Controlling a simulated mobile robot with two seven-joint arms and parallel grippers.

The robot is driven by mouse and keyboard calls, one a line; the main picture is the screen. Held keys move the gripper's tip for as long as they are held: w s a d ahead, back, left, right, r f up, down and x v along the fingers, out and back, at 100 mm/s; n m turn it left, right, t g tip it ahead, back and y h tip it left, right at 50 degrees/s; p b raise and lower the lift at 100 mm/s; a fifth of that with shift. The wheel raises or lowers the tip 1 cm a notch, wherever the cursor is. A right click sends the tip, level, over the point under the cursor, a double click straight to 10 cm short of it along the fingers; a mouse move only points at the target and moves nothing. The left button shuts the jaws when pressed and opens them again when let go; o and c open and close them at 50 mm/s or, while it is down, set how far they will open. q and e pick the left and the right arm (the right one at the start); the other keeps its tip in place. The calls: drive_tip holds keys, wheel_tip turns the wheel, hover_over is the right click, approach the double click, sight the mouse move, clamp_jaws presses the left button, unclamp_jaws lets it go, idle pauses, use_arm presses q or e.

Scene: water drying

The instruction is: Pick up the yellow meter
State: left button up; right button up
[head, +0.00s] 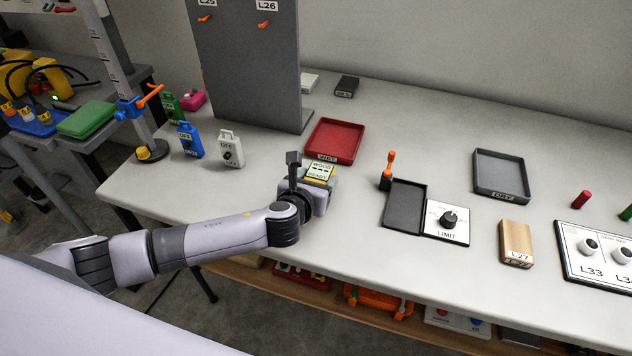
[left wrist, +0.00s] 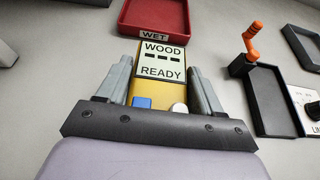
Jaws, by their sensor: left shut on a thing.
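The yellow meter (head: 320,173) has a pale display reading "WOOD" and "READY". In the left wrist view the meter (left wrist: 161,62) sits between the two fingers of the left gripper (left wrist: 163,82), display facing up. A blue button and a white button show near its lower end. I cannot tell whether the meter touches the table. My right gripper is not in view.
A dark tray (head: 405,206) and LIMIT dial panel (head: 447,222) lie to the right, with an orange-handled lever (head: 389,171) behind. The DRY tray (head: 501,175) and wooden block L27 (head: 516,244) are farther right. Blue (head: 190,141) and white (head: 230,149) tags stand left. A grey panel (head: 245,65) stands behind.

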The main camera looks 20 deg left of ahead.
sight(316, 179)
use_arm(q)
wheel_tip(316, 179, up, 19)
drive_tip(key=p, duration=0.3)
drive_tip(key=shift+r, duration=0.1)
